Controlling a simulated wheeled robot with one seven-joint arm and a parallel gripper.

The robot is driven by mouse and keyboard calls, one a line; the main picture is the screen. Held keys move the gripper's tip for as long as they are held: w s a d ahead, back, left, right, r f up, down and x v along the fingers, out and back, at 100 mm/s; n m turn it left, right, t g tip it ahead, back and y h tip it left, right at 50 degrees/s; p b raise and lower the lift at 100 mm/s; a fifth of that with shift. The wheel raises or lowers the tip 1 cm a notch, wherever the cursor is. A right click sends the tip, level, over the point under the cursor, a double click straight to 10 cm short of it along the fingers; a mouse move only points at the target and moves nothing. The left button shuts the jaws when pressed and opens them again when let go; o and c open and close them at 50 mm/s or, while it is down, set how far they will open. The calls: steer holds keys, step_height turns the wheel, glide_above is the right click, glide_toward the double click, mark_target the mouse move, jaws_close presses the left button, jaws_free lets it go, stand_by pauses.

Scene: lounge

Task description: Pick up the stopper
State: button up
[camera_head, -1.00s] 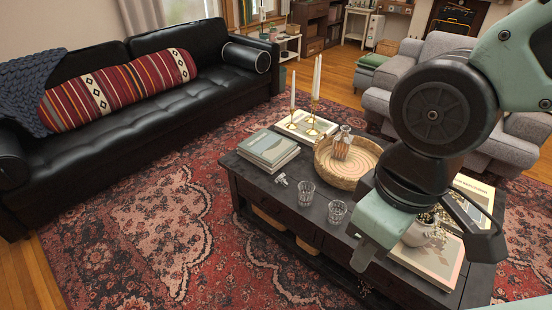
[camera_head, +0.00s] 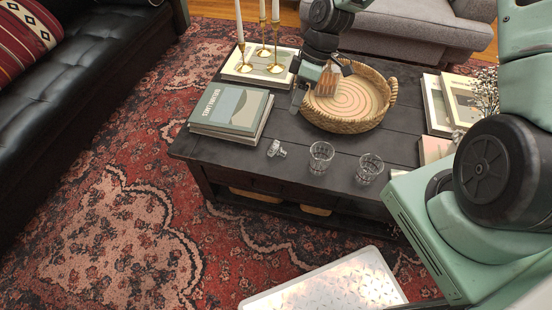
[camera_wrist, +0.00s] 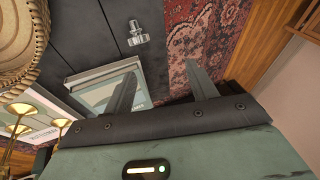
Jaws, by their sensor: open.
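The stopper (camera_head: 276,149), a small clear glass piece, lies on its side on the dark coffee table (camera_head: 230,152), near its front edge. In the wrist view the stopper (camera_wrist: 138,33) lies on dark planks at upper centre, ahead of the fingertips and apart from them. My gripper (camera_head: 300,92) is above the table, behind the stopper, between the book stack and the woven tray. In the wrist view my gripper (camera_wrist: 161,71) is open, with nothing between its two fingers.
A book stack (camera_head: 230,110) lies left of the stopper. Two glass tumblers (camera_head: 321,157) (camera_head: 369,168) stand to its right. The woven tray (camera_head: 350,124) holds an amber glass vessel (camera_head: 327,82), partly hidden by my arm. Brass candlesticks (camera_head: 275,66) stand behind.

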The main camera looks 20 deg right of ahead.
steer(key=y+b, duration=0.1)
glide_toward(279, 143)
steer(key=shift+t, duration=0.3)
steer(key=x, duration=0.1)
steer(key=b+x, duration=0.1)
steer(key=x, duration=0.3)
steer(key=shift+s+a+f+b, duration=0.1)
steer(key=shift+s+f+b, duration=0.05)
steer(key=shift+s+b, duration=0.25)
steer(key=shift+b+x, duration=0.4)
steer(key=shift+x, duration=2.55)
steer(key=shift+w, duration=0.15)
steer(key=c, duration=0.7)
steer(key=shift+o, duration=0.2)
